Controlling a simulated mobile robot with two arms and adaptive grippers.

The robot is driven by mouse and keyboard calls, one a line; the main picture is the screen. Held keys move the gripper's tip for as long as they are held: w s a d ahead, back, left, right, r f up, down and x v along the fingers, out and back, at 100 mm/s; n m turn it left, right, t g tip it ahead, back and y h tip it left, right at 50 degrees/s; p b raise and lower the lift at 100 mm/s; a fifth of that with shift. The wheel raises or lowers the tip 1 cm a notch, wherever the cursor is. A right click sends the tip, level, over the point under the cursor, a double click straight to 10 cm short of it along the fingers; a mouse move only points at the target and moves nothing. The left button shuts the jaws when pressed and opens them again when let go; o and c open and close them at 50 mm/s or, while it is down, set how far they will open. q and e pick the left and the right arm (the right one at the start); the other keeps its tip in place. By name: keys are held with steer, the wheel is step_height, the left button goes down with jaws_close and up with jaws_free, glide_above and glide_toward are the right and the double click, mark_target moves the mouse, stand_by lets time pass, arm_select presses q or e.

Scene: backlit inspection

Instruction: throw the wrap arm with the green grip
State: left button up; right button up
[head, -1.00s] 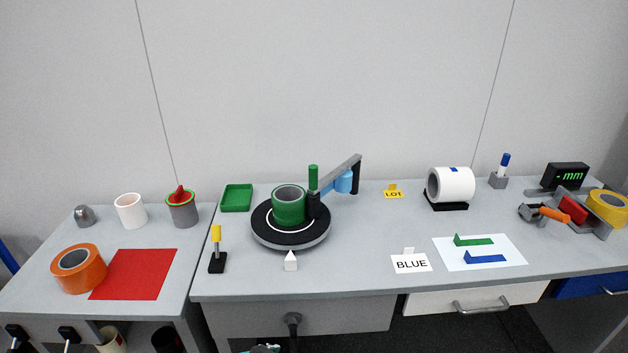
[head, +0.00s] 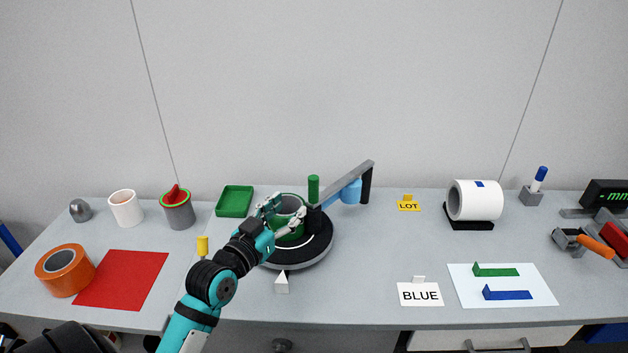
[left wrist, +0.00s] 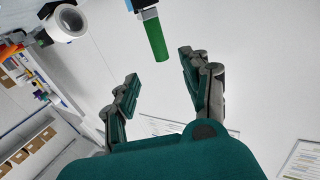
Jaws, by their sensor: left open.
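The wrap arm (head: 346,184) is a grey bar rising to the right behind the turntable, with a light blue roll (head: 351,192) under it. Its upright green grip (head: 313,188) stands at the near end. In the left wrist view the green grip (left wrist: 156,40) shows ahead of the fingertips, between their lines. My left gripper (head: 283,212) is open, over the green tape roll, just left of the grip and apart from it. The black turntable (head: 312,252) carries the green tape roll (head: 290,204), partly hidden by my fingers. My right gripper is not in view.
A green tray (head: 235,201) lies behind on the left. A white pointer (head: 281,283) and a yellow-topped post (head: 202,246), partly hidden by my arm, stand in front.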

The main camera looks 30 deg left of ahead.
mark_target(311, 187)
arm_select(q)
steer(key=w, duration=0.7)
steer(key=w+p, duration=0.1)
steer(key=w, duration=0.2)
steer(key=shift+w+a, duration=0.15)
steer(key=shift+a, duration=0.1)
steer(key=shift+w, duration=0.35)
steer(key=shift+w+f, duration=0.1)
steer(key=shift+w, duration=0.15)
jaws_close()
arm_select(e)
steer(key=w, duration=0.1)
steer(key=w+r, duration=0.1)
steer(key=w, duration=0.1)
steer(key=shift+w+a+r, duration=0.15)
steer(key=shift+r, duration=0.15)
arm_select(q)
steer(key=shift+w+f, duration=0.15)
steer(key=shift+d, duration=0.1)
